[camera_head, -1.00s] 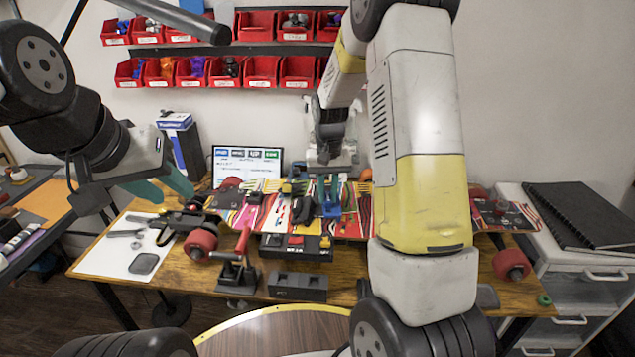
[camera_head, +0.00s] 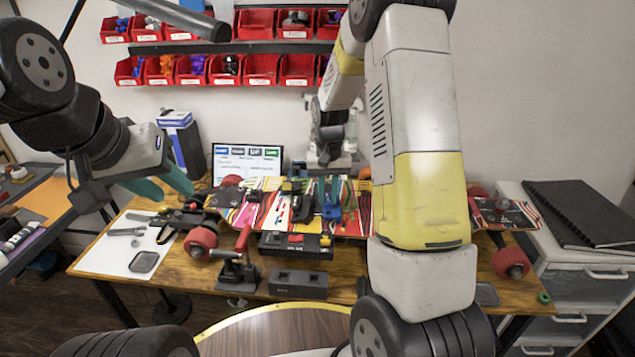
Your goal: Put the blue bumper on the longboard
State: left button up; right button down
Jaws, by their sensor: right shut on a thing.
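The longboard (camera_head: 270,212), with a multicoloured deck and red wheels, lies across the wooden workbench; my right arm covers part of its right half. A blue part (camera_head: 331,203), which looks like the blue bumper, is at the middle of the deck, below my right gripper (camera_head: 328,178). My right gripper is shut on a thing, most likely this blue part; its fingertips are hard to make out. I cannot tell whether the part touches the deck. My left gripper (camera_head: 166,188), with teal fingers, is open and empty above the bench's left end.
A black tool block with a red switch (camera_head: 295,246), a red-handled clamp (camera_head: 238,270) and a dark block (camera_head: 298,285) stand in front of the board. A monitor (camera_head: 247,163) stands behind it. Red bins (camera_head: 257,70) hang on the wall.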

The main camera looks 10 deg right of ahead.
jog(key=c, duration=1.2)
grip_release()
jog(key=shift+c, duration=1.2)
jog(key=shift+r, duration=3.8)
